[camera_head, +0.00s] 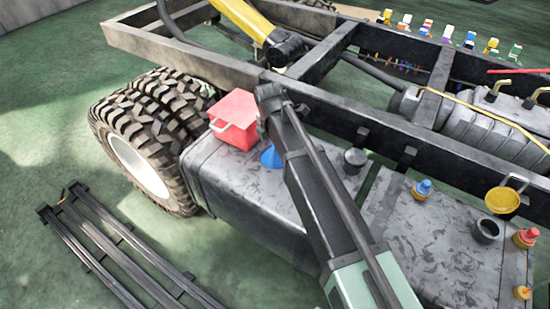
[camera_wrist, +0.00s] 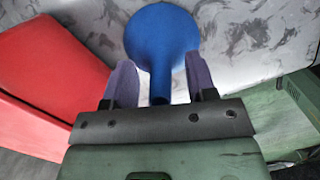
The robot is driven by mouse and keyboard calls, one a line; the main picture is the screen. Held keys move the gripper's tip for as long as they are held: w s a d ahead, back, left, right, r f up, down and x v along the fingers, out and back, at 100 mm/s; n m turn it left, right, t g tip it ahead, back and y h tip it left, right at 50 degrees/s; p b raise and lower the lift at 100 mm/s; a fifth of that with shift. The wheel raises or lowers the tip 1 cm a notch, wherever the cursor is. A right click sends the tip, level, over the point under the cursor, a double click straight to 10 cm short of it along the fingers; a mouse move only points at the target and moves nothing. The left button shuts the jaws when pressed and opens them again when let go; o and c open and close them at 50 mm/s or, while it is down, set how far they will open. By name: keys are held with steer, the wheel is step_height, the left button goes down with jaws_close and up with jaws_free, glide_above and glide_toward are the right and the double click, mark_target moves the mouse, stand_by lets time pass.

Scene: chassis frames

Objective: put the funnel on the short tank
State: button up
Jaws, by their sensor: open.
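A blue funnel (camera_head: 269,158) sits on the grey mottled left-hand tank (camera_head: 225,180), partly hidden by my arm. In the wrist view the funnel (camera_wrist: 162,35) shows its wide cone away from me and its spout toward me. My gripper (camera_wrist: 160,72) is open, its two purple fingers on either side of the spout; a gap shows at the right finger. My gripper is hidden in the head view. A second grey tank (camera_head: 400,235) stands to the right, with a dark round neck (camera_head: 486,231). A dark cap or neck (camera_head: 355,158) stands on the left-hand tank.
A red box (camera_head: 235,115) with a handle stands close left of the funnel; it also shows in the wrist view (camera_wrist: 45,75). A yellow round item (camera_head: 503,200) and small bottles (camera_head: 423,188) stand on the right tank. The chassis rail (camera_head: 200,60) runs behind.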

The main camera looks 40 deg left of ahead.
steer(key=shift+r, duration=0.1)
jaws_close()
step_height(320, 180, up, 22)
steer(key=p, duration=2.2)
steer(key=shift+r+p, duration=0.25)
steer(key=shift+p, duration=0.05)
